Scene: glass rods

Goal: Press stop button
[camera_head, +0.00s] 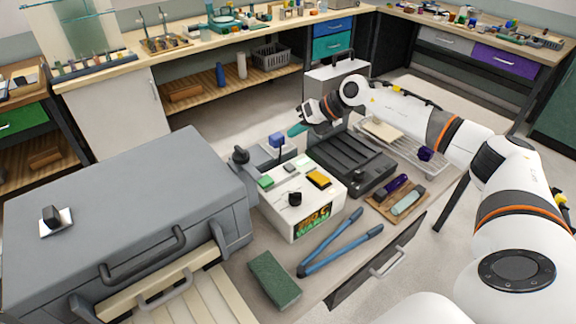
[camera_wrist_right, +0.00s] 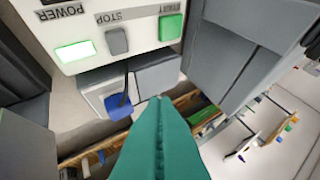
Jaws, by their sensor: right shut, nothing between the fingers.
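The white control box (camera_head: 322,205) stands on the bench in the middle of the head view. In the right wrist view its panel appears upside down, with a grey stop button (camera_wrist_right: 117,42) between a lit, pale green power button (camera_wrist_right: 75,51) and a green start button (camera_wrist_right: 171,27). My right gripper (camera_head: 297,130) has teal fingers and is behind the box, beyond its back edge. In the wrist view the fingers (camera_wrist_right: 160,99) are shut and empty, apart from the stop button. My left gripper is out of view.
A blue-topped lever (camera_head: 276,140) stands behind the box, close to my right fingers. A black-topped device (camera_head: 353,156) is to the right. A large grey case (camera_head: 125,195) is left.

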